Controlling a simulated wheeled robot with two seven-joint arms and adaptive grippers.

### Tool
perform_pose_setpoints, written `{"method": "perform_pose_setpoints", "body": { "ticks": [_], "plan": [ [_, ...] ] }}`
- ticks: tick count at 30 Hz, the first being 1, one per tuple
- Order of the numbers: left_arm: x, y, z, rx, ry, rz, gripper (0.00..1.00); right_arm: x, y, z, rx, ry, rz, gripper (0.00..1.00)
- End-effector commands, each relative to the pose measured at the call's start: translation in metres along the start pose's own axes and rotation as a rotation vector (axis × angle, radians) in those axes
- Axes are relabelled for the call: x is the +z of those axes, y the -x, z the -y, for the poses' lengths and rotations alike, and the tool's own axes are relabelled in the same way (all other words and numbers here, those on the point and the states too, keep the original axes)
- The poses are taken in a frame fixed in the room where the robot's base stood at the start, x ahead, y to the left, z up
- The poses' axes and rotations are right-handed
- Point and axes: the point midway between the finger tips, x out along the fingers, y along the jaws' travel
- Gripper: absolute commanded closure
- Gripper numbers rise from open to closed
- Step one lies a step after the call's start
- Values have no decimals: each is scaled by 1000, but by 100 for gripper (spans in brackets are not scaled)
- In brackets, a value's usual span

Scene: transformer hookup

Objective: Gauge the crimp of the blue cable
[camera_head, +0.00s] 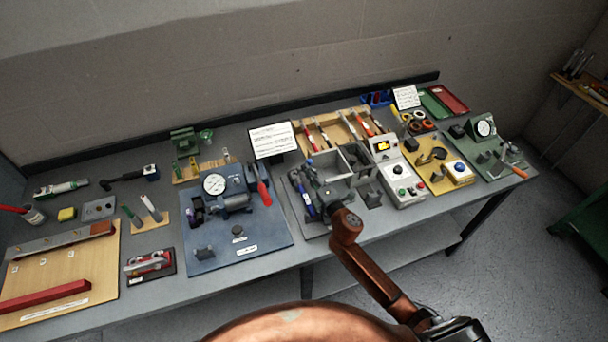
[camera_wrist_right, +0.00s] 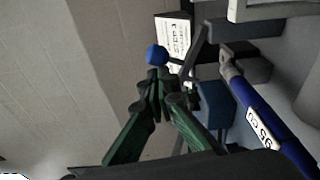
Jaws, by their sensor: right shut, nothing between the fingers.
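The blue cable (camera_wrist_right: 262,122) lies at the right of the right wrist view, with a white label reading "95 CU" and a grey lug at its upper end. In the head view it shows as a short blue piece (camera_head: 306,202) on a grey station. My right gripper (camera_head: 326,192) is over that station, just right of the cable. In the right wrist view its green fingers (camera_wrist_right: 155,90) are shut and empty, apart from the cable. A blue ball knob (camera_wrist_right: 156,55) shows just beyond the fingertips. My left gripper is not in view.
A blue plate with a dial gauge (camera_head: 215,184) stands to the left. A grey control box (camera_head: 400,180), a yellow plate (camera_head: 430,153) and a green plate with a dial (camera_head: 484,127) stand to the right. A white card (camera_head: 272,140) stands behind.

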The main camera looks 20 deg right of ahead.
Motion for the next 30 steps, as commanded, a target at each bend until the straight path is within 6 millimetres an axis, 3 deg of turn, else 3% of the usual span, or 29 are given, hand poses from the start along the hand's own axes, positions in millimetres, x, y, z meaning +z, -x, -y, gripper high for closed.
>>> {"method": "perform_pose_setpoints", "body": {
  "ticks": [18, 30],
  "plan": [
    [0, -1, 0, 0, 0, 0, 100, 36, 5, -8, 78, -544, 1, 100],
    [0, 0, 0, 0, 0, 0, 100, 47, 7, -6, 104, -722, 1, 100]
  ]
}}
